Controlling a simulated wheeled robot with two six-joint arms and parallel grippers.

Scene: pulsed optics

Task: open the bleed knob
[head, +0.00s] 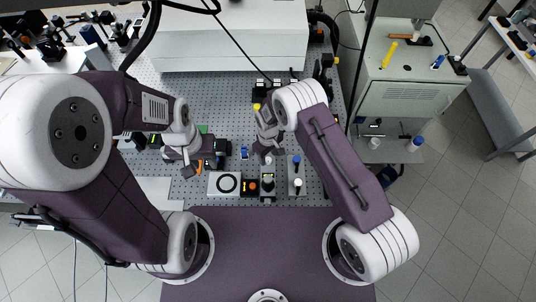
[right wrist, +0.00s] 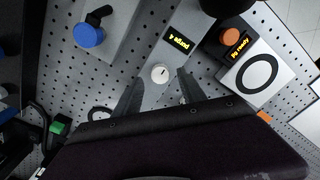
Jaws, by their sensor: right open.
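A small white round knob (right wrist: 160,73) with a dark pointer mark sits on a grey unit (right wrist: 150,95) in the right wrist view; I take it as the bleed knob, though no name on it is readable. My right gripper (right wrist: 160,80) is open, with one finger on each side of the knob; I cannot tell whether they touch it. In the head view my right gripper (head: 268,153) points down over the perforated board, largely covering the knob. My left gripper (head: 219,149) is over the board to the left, its jaw opening unclear.
A blue knob (right wrist: 88,36) with a black lever is on the neighbouring plate. On the other side are an orange button (right wrist: 231,36) and a white box with a black ring (right wrist: 257,75). A white cabinet (head: 230,45) stands at the back of the perforated board (head: 205,90).

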